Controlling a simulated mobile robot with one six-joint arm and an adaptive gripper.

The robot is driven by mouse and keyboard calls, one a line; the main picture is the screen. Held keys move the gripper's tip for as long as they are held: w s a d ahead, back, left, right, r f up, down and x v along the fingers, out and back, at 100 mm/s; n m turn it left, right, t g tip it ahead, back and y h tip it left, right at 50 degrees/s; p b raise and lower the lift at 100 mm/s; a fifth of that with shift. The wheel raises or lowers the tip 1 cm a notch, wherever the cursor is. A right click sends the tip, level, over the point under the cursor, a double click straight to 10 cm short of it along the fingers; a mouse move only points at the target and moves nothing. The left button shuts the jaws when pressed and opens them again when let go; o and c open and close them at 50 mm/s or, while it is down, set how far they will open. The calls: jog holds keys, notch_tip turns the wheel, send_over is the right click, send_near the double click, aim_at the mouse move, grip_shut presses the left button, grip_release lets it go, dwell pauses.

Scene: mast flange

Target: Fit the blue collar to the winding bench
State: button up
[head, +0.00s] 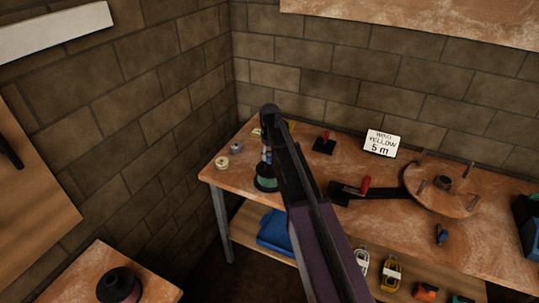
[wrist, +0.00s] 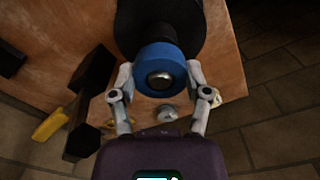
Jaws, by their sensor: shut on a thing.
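The blue collar (wrist: 148,57) is a thick ring in the wrist view, with a rounded silver pin end (wrist: 160,79) showing in its middle. My gripper (wrist: 160,72) is shut on the collar, one finger at each side. A black cylindrical body (wrist: 165,20) lies directly behind the collar; I cannot tell whether the collar is fully seated. In the head view my gripper (head: 267,150) is over the left part of the winding bench (head: 400,232), above a dark green and black spool (head: 265,181). My arm hides much of this spot.
A cream ring (head: 222,163) and a grey ring (head: 236,147) lie near the bench's left corner. A red-handled black device (head: 325,143), a "WIND YELLOW 5 m" card (head: 381,143) and a round pegged plate (head: 440,199) are to the right. A blue bin (head: 276,232) sits below.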

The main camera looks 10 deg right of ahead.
jog(key=shift+f+b, duration=0.75)
jog(key=shift+f, duration=0.1)
jog(key=o, duration=1.2)
jog(key=shift+r, duration=0.15)
jog(key=r+p, duration=0.6)
jog(key=p, duration=0.1)
jog(key=r+p, duration=0.3)
jog(key=r, duration=0.1)
jog(key=shift+s+d+r, duration=0.1)
jog(key=shift+s, duration=0.25)
jog(key=s+d+f+m+b, duration=0.2)
jog(key=s+f+b, duration=1.3)
jog(key=f+b, duration=0.1)
jog(key=shift+s+f, duration=0.15)
jog(key=shift+f, duration=0.2)
dwell(0.7)
